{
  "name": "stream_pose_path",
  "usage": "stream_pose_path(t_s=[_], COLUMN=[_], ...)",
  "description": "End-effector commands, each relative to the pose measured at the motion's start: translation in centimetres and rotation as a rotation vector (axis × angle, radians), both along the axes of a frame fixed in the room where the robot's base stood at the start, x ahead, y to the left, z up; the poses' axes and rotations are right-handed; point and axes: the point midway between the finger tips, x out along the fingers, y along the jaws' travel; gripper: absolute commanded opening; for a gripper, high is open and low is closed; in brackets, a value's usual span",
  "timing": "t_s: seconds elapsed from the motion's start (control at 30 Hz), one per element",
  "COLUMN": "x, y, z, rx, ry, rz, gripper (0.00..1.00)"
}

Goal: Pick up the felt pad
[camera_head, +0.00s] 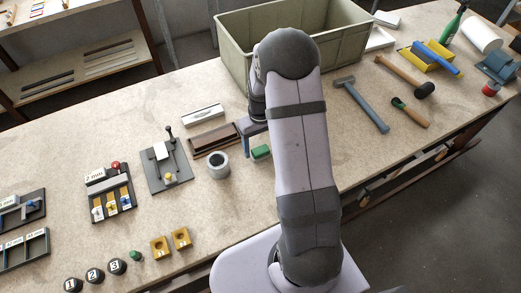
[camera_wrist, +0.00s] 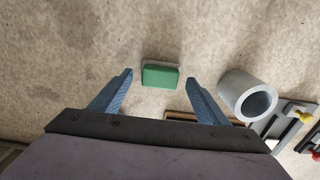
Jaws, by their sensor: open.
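The felt pad appears to be the small green rectangular block (camera_head: 261,152) lying flat on the bench, just left of my arm in the head view. In the wrist view the green pad (camera_wrist: 161,80) shows whole, between the tips of my two blue fingers. My gripper (camera_wrist: 160,74) is open and empty, with a gap on both sides of the pad in the picture. In the head view a blue finger (camera_head: 243,143) shows just left of the pad; the rest of my gripper is partly hidden by my arm. How high the fingertips are above the bench is unclear.
A grey hollow cylinder (camera_head: 218,165) stands close to the pad and my right finger in the wrist view (camera_wrist: 240,89). A brown tray (camera_head: 213,148) lies behind it, and a large green-grey bin (camera_head: 238,70) stands further back. A hammer (camera_head: 362,105) lies right of my arm.

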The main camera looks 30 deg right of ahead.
Motion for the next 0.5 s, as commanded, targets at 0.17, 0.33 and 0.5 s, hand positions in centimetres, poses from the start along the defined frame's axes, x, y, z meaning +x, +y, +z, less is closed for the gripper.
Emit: stream_pose_path(t_s=[0.17,0.33,0.5], x=[-0.02,0.01,0.01], y=[0.01,0.00,0.00], z=[-0.80,-0.88,-0.86], rx=[0.000,0.000,0.000], ry=[0.000,-0.001,-0.001], rz=[0.000,0.000,0.000], gripper=[0.69,0.69,0.42])
